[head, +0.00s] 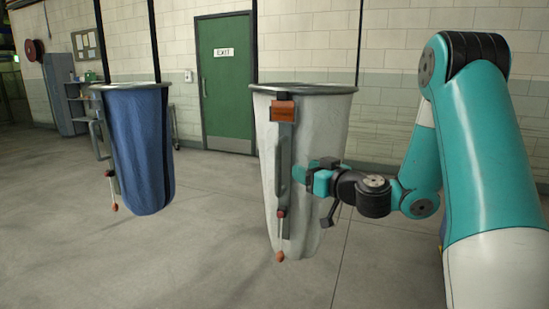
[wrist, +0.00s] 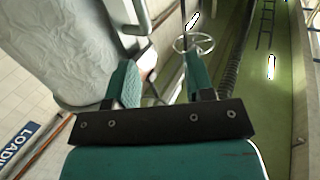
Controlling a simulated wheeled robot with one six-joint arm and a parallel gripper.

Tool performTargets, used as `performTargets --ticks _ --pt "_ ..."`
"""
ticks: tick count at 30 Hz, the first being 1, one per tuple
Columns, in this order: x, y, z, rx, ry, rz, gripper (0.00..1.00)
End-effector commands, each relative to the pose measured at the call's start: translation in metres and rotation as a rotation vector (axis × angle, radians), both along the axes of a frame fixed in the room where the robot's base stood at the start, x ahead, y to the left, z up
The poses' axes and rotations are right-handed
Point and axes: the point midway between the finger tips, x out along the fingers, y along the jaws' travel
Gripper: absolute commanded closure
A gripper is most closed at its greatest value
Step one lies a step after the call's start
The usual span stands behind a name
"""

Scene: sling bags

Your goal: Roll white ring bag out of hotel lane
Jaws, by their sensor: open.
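The white ring bag (head: 325,130) hangs from dark straps in the middle of the head view, with a grey rim (head: 335,88) around its top. A grey metal bracket with a bar handle (head: 283,165) runs down its front, with an orange block at its top and a red-knobbed cord below. My gripper (head: 306,174) is at the bag's right front, close to the handle; contact cannot be told. In the wrist view my gripper (wrist: 162,72) has its teal fingers apart with nothing clearly held. The white bag (wrist: 65,45) fills the upper left there, with part of a grey handle (wrist: 138,14) above the fingers.
A blue bag (head: 145,150) hangs to the left, apart from the white one. A green exit door (head: 226,95) and a grey cabinet (head: 62,95) stand at the back wall. The floor around is clear. The wrist view shows a handwheel (wrist: 193,43) and a LOADING sign (wrist: 20,143).

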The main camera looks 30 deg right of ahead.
Motion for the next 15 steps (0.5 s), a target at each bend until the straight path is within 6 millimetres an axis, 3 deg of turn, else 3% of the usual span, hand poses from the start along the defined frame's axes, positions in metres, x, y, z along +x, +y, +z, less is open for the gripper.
performTargets --ticks 3,8,15 --pt "0.003 -0.020 -0.002 -0.005 -0.015 -0.068 0.52" --pt "0.022 -0.018 0.003 -0.007 -0.016 -0.067 0.52" --pt "0.075 -0.012 0.005 -0.010 -0.017 -0.064 0.52"
